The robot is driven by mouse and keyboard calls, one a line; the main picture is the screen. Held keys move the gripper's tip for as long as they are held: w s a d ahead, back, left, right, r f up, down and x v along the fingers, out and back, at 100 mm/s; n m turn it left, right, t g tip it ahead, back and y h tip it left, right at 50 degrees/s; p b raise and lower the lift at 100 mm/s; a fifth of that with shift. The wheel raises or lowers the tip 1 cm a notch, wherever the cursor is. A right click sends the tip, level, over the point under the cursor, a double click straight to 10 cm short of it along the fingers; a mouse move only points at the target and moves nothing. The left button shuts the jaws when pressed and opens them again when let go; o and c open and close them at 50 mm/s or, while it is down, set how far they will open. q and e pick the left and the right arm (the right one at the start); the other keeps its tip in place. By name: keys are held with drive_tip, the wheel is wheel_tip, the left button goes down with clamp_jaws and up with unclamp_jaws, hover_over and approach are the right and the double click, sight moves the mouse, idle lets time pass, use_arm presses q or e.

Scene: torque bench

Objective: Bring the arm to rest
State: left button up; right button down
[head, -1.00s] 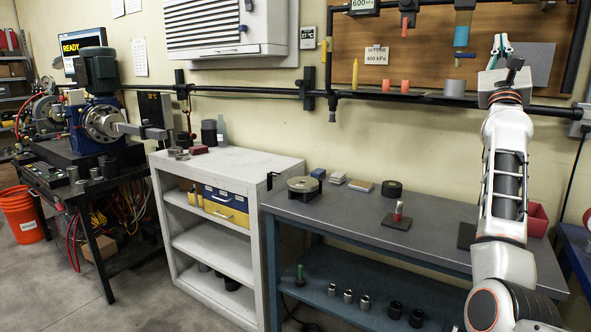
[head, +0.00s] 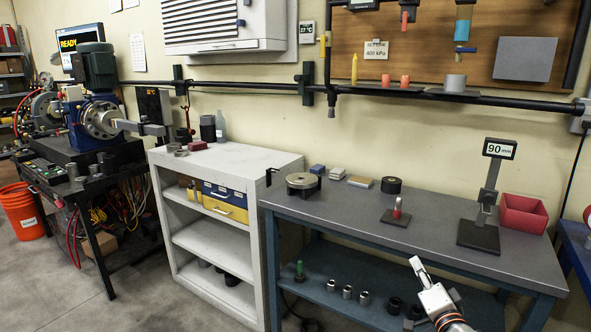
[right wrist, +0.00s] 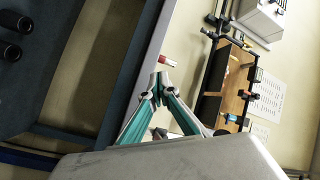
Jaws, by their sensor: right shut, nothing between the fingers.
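My right arm reaches in at the bottom right of the head view, with its wrist and gripper (head: 432,292) low in front of the bench's lower shelf. The finger detail is hard to make out there. In the right wrist view the teal-sided fingers of this gripper (right wrist: 160,82) meet at their tips, shut with nothing between them. The gripper appears clear of the bench and of the things on it. My left gripper is in neither current view.
The grey-topped bench (head: 345,205) carries a 90 mm gauge stand (head: 479,235), a red bin (head: 522,214) and small parts. Its blue lower shelf (head: 325,275) holds several sockets. A white shelf unit (head: 225,160) stands left of it. Open floor (head: 110,310) lies at the front left.

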drive_tip(key=s+a+f+n+g+y, duration=0.1)
drive_tip(key=s+a+f+n+g, duration=0.2)
drive_tip(key=s+f, duration=0.55)
drive_tip(key=s+a+f+n+g, duration=0.1)
drive_tip(key=s+a+f+n, duration=0.3)
drive_tip(key=s+f, duration=0.45)
drive_tip(key=s+a+f+n+g, duration=0.2)
drive_tip(key=s+f+n, duration=0.2)
drive_tip(key=s, duration=0.6)
drive_tip(key=s+a+f+n+g+y, duration=0.1)
drive_tip(key=s+a+f+n+g, duration=0.1)
drive_tip(key=s+f, duration=0.5)
drive_tip(key=s+a+n, duration=0.1)
drive_tip(key=s+n, duration=0.1)
drive_tip(key=s, duration=0.2)
drive_tip(key=shift+s+a, duration=0.25)
drive_tip(key=shift+a, duration=0.1)
